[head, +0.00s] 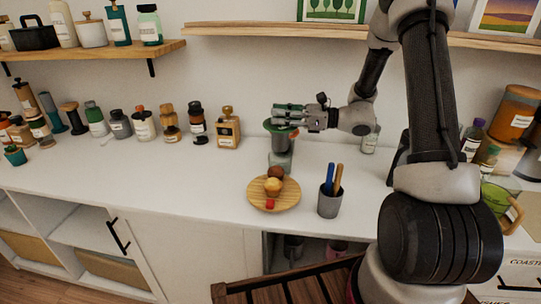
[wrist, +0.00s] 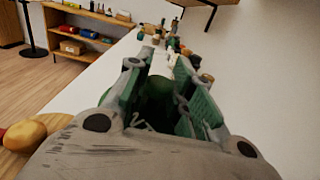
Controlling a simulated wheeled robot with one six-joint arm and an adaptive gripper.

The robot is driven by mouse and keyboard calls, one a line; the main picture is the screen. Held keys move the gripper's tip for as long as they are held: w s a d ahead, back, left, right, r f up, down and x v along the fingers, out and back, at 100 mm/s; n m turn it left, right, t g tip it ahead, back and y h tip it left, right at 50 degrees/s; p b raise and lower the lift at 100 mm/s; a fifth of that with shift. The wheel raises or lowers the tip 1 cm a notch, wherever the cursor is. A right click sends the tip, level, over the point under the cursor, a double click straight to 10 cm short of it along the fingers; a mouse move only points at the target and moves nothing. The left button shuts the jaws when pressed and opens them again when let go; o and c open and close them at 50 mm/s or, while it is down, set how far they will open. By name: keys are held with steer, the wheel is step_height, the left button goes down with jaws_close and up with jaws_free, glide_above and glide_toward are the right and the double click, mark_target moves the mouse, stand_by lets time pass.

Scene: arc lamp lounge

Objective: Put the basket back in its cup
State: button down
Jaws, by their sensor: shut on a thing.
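My gripper (head: 290,116) is at the middle of the white counter, reaching in from the right. It is shut on a dark green rounded thing, which I take for the basket (head: 280,138); it also shows between the fingers in the wrist view (wrist: 156,98). A pale grey-green block-like thing (head: 281,161), perhaps the cup, stands on the counter directly below. I cannot tell whether the two touch. The fingers hide the basket's upper part.
A round wooden plate (head: 256,202) with small food stands in front, beside a grey holder (head: 328,205) with sticks. Bottles and jars, including a tan bottle (head: 228,130), line the wall at left. The front left counter is clear.

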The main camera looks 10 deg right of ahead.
mark_target(281, 141)
step_height(281, 141, down, 9)
steer(key=shift+r, duration=0.1)
stand_by(0.4)
steer(key=c, duration=1.2)
jaws_free()
steer(key=shift+f, duration=0.2)
steer(key=shift+c, duration=0.2)
